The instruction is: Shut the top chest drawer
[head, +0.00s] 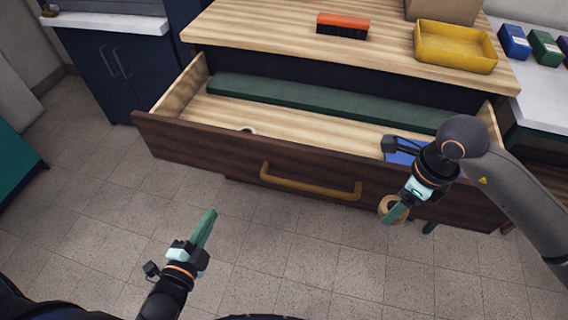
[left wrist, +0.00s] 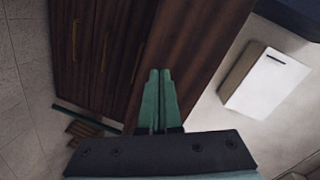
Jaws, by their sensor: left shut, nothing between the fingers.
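The top chest drawer (head: 215,160) is pulled well out in the head view. It has a dark wood front, a pale inside and a yellow bar handle (head: 310,184). My left gripper (head: 211,213) is shut and empty, in front of and below the drawer's left half, apart from it. Its green fingers (left wrist: 160,80) lie together in the left wrist view, where dark wood chest fronts (left wrist: 120,35) also show. My right gripper (head: 394,214) is before the drawer's right part, with its fingers at a tan ring (head: 383,206) that appears held in the air.
The drawer holds a long green piece (head: 310,97), a pale ring (head: 247,130) and a blue item (head: 401,157). A red-topped brush (head: 343,24) and a yellow tray (head: 455,48) stand on the chest top. Tiled floor (head: 270,260) before the drawer is clear.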

